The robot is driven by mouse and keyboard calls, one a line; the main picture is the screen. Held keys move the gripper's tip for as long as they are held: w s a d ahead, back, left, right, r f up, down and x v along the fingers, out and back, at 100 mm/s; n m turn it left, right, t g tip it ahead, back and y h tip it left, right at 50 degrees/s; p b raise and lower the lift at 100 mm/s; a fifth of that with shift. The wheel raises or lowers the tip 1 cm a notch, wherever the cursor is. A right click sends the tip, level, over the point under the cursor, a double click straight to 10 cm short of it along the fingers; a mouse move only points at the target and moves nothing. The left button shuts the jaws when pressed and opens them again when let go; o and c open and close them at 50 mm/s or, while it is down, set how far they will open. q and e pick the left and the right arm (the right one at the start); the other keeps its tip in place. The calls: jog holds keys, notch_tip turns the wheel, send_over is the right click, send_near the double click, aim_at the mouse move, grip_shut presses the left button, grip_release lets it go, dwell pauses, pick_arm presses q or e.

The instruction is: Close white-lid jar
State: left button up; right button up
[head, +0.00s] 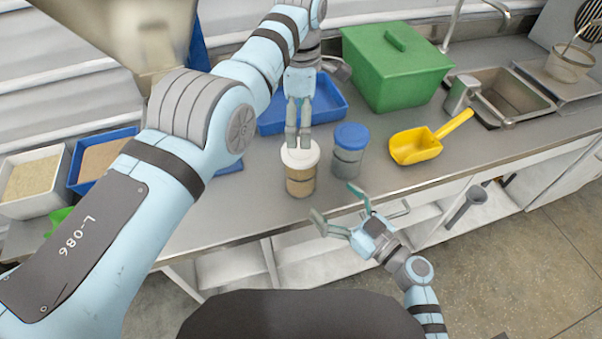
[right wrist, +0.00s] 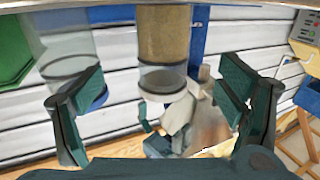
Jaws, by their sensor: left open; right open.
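The jar with tan contents (head: 301,187) stands upright near the counter's front edge, with the white lid (head: 312,155) on its top. I cannot tell whether the lid is fully seated. My left gripper (head: 298,142) points down at the lid from above, its open fingers at the lid's top and partly hiding it. My right gripper (head: 338,203) is open and empty in front of the jars, close to the counter's front edge. In the right wrist view the picture is upside down, and the tan jar (right wrist: 163,40) shows between and beyond the open fingers.
A blue-lid jar (head: 348,160) stands just right of the white-lid jar. A yellow scoop (head: 415,146) lies farther right. A green lidded bin (head: 397,75) and a blue tray (head: 330,105) are behind. Bins (head: 30,185) stand at left, a sink (head: 510,95) at right.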

aim_at(301, 150)
pick_arm(q)
jog(key=shift+s+r, duration=0.15)
jog(key=shift+s, duration=0.15)
pick_arm(e)
jog(key=x, duration=0.8)
jog(key=shift+w+a+r, duration=0.1)
jog(key=shift+a+r, duration=0.05)
jog(key=shift+a, duration=0.25)
jog(key=shift+w+a, duration=0.25)
jog(key=shift+w, duration=0.05)
jog(key=shift+c, duration=0.4)
jog(key=c, duration=1.9)
pick_arm(q)
jog(key=n, duration=0.4)
pick_arm(e)
grip_shut()
pick_arm(q)
jog(key=shift+f, duration=4.05)
pick_arm(e)
jog(key=shift+s, duration=0.1)
